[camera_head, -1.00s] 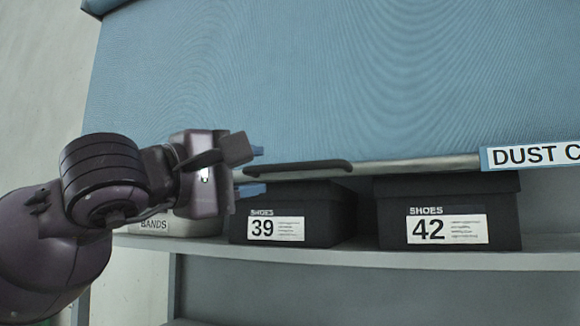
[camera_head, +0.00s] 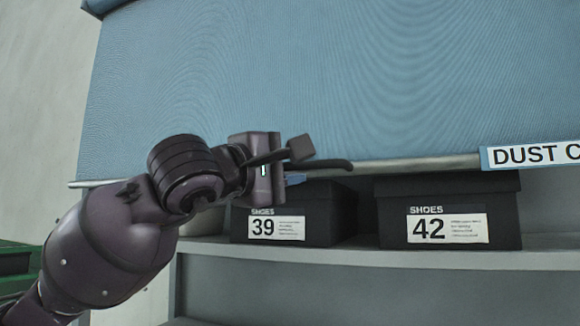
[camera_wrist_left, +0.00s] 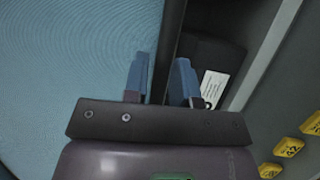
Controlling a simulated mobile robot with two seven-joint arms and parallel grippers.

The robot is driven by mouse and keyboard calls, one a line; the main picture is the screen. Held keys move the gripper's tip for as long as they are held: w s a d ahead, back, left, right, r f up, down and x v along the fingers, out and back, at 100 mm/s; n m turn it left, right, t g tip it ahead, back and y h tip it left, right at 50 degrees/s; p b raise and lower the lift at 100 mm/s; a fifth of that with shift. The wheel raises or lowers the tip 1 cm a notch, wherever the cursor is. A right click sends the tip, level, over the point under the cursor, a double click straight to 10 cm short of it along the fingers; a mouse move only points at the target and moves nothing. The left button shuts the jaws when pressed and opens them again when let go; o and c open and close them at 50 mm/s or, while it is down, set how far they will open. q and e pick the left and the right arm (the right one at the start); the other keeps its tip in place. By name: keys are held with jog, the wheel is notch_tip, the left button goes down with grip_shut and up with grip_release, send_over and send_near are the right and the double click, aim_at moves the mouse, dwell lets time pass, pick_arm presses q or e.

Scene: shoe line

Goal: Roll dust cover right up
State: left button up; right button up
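The blue dust cover (camera_head: 350,80) hangs down over the shelf front, with a grey bottom bar (camera_head: 420,163) and a label reading "DUST C" (camera_head: 530,155), cut off by the right edge. A black handle (camera_head: 335,165) sits on the bar. My left gripper (camera_head: 296,166) is at the handle's left part. In the left wrist view the gripper's two blue fingertips (camera_wrist_left: 160,80) are apart, one on each side of a dark bar-like piece (camera_wrist_left: 167,45), the handle as far as I can tell. A slim gap shows, so the fingers look open around it. My right gripper is out of view.
Dark shoe boxes marked 39 (camera_head: 325,215) and 42 (camera_head: 470,190) stand on the shelf (camera_head: 400,258) just below and behind the bar. A green object (camera_head: 18,262) is at the lower left. Yellow tags (camera_wrist_left: 288,147) show in the left wrist view.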

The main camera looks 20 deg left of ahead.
pick_arm(q)
grip_shut()
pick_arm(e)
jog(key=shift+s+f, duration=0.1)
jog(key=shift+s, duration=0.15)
